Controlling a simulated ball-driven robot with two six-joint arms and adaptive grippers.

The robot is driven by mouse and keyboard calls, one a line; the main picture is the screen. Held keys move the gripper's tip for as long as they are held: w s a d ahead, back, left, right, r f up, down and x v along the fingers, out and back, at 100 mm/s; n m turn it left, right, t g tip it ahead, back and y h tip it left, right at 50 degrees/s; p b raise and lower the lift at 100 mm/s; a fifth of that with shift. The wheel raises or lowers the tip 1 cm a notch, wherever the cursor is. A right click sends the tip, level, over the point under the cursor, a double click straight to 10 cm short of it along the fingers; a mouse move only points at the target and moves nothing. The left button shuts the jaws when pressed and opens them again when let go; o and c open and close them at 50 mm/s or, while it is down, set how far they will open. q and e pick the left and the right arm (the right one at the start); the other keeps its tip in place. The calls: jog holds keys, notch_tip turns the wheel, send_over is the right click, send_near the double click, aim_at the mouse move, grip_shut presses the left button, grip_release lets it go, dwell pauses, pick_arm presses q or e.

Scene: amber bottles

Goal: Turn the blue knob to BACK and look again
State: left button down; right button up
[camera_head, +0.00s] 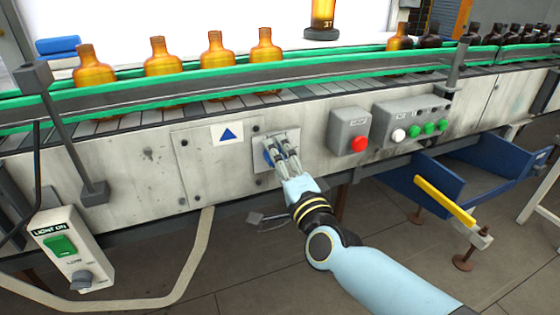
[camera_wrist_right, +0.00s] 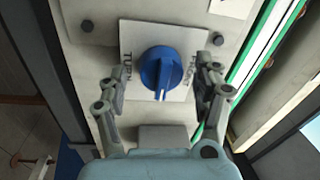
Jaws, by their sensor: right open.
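The blue knob (camera_wrist_right: 160,72) sits on a pale plate (camera_wrist_right: 133,40) on the conveyor's side panel. In the right wrist view the plate carries the word TURN to the left of the knob and a partly hidden word to its right. My right gripper (camera_wrist_right: 160,88) is open, with one finger on each side of the knob; whether they touch it I cannot tell. In the head view the right gripper (camera_head: 279,148) is at the plate and mostly covers the knob (camera_head: 268,157). My left gripper is not in view.
Amber bottles (camera_head: 218,50) stand on the conveyor behind a green-edged rail (camera_head: 200,78). Right of the knob are a box with a red button (camera_head: 359,144) and a box with several buttons (camera_head: 414,128). A LIGHT ON switch box (camera_head: 68,250) hangs at lower left. A blue bin (camera_head: 430,185) is at right.

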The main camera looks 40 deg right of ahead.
jog(key=v, duration=1.2)
jog(key=s+f+n+g+y, duration=0.1)
jog(key=s+f+n+g, duration=0.2)
jog(key=f, duration=0.7)
jog(key=s+f+n+g+y, duration=0.2)
jog(key=s+f+n, duration=0.1)
jog(key=f, duration=0.7)
jog(key=s+f+n+g+y, duration=0.1)
jog(key=s+f+n+g, duration=0.2)
jog(key=f, duration=0.6)
jog(key=s+d+f+n+g, duration=0.1)
jog(key=s+f+n+g, duration=0.3)
jog(key=s, duration=0.9)
jog(key=s+d+f+n+g, duration=0.2)
jog(key=s+f+n+g, duration=0.3)
jog(key=s+f, duration=0.5)
jog(key=s+n, duration=0.1)
jog(key=s, duration=0.2)
jog(key=shift+f+g+b, duration=0.3)
jog(key=shift+f+b, duration=0.1)
